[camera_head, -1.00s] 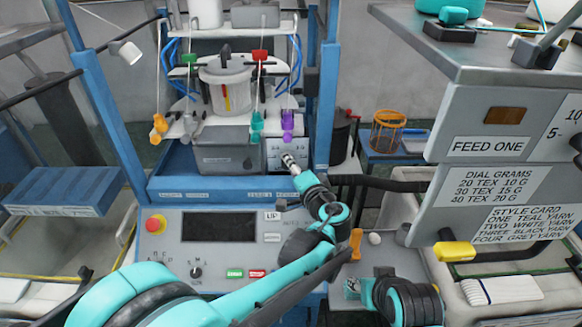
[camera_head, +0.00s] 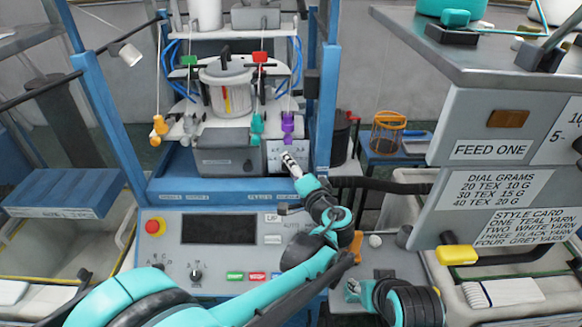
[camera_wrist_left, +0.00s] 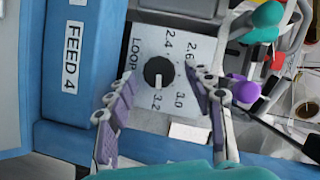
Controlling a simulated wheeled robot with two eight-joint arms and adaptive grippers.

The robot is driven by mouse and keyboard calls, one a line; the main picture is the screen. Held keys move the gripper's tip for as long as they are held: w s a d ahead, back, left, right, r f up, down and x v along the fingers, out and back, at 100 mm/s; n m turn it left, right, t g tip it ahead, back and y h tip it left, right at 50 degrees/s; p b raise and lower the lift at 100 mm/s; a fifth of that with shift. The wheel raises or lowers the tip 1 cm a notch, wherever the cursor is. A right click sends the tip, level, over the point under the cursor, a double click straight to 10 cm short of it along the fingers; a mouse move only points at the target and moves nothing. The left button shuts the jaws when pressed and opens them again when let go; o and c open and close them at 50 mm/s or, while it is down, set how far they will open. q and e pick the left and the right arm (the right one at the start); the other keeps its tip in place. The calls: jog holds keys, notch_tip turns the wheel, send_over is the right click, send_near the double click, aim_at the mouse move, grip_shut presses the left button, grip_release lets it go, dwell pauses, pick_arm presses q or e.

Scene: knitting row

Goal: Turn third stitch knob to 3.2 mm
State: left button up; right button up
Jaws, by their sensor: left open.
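The black stitch knob (camera_wrist_left: 158,72) sits on a light plate (camera_wrist_left: 148,118) marked LOOP, with 2.4, 2.6, 3.0 and 3.2 around it. Its white pointer line appears to point down in the wrist view, towards 3.2. My left gripper (camera_wrist_left: 161,78) is open, one finger on each side of the knob, with visible gaps; finger contact is not seen. The right finger hides part of the scale. In the head view my left gripper (camera_head: 290,160) is in front of the plate (camera_head: 277,153) and hides the knob.
A blue strip labelled FEED 4 (camera_wrist_left: 72,60) lies beside the plate. Purple (camera_head: 288,122) and teal (camera_head: 257,122) yarn parts hang just above it. A grey box (camera_head: 222,155) stands to its left. The control panel (camera_head: 215,260) is below, under my arm.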

pick_arm(q)
jog(key=v, duration=0.6)
jog(key=shift+s, duration=0.3)
jog(key=s+a+f+n+g, duration=0.2)
jog(key=s+a+f+g, duration=0.15)
jog(key=a, duration=0.55)
jog(key=s+a+f+n+g, duration=0.2)
jog(key=s+a+f, duration=0.15)
jog(key=a, duration=0.45)
jog(key=s+a+f+n+g+h, duration=0.1)
jog(key=s+a+f+n+h, duration=0.1)
jog(key=s, duration=0.5)
jog(key=s+a+f+n+g+h+b, duration=0.1)
jog(key=s+a+f+n+h, duration=0.1)
jog(key=s, duration=0.5)
notch_tip(320, 180, down, 2)
jog(key=shift+s+f+n+g+h, duration=0.25)
jog(key=shift+n+g+h, duration=0.1)
jog(key=shift+n+h, duration=0.5)
